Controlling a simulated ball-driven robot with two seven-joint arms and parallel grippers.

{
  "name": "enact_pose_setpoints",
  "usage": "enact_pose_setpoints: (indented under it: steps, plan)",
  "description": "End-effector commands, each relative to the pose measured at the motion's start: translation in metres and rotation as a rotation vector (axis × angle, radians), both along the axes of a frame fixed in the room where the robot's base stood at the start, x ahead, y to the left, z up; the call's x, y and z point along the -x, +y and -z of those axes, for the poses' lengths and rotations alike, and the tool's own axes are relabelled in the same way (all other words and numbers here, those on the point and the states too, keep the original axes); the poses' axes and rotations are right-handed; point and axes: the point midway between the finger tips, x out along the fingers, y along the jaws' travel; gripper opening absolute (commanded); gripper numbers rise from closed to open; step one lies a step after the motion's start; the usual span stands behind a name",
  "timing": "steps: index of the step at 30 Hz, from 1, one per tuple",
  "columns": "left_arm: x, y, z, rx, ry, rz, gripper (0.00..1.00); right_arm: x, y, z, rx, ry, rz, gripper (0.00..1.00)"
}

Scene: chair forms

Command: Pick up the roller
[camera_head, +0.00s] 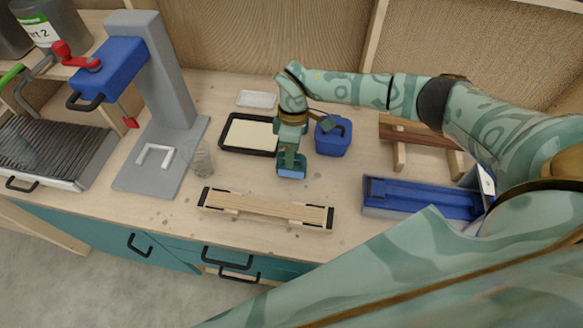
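My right gripper (291,167) hangs down over the middle of the workbench, reached by my arm from the right. It is between the black tray (228,142) with a cream sheet or filling and the wooden slat form (265,209). A small blue block-like part with a paler lower edge shows at its tip. I cannot tell whether this is the fingers or a held roller. I cannot make out the roller for certain anywhere; it may be hidden behind the gripper. My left gripper is not in view.
A blue pot (331,140) with a black handle stands close right of the gripper. A blue trough (421,198) is further right. A grey and blue press (171,85), a clear glass (203,160) and a small white tray (257,99) are left. The bench's front edge has drawer handles.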

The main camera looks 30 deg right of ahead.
Motion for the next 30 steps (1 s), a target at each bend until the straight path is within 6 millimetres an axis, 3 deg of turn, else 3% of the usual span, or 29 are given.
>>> enact_pose_setpoints:
  steps: [3,10,11,15,25,30]
  plan:
    - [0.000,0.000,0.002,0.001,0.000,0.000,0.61,0.002,0.002,0.013,-0.001,-0.001,0.000,0.40]
    - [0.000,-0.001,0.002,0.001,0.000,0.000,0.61,0.002,0.002,0.016,0.000,-0.001,0.000,0.40]
    - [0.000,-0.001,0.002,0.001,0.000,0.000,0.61,0.002,0.002,0.016,0.000,-0.001,0.000,0.37]
    - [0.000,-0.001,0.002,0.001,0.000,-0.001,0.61,0.002,0.002,0.015,0.000,-0.001,0.000,0.00]
    - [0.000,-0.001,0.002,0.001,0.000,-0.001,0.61,0.002,0.002,0.014,-0.001,-0.002,0.000,0.00]
    - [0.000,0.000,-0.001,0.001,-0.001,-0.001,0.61,0.001,0.002,0.002,0.000,-0.003,0.000,0.00]
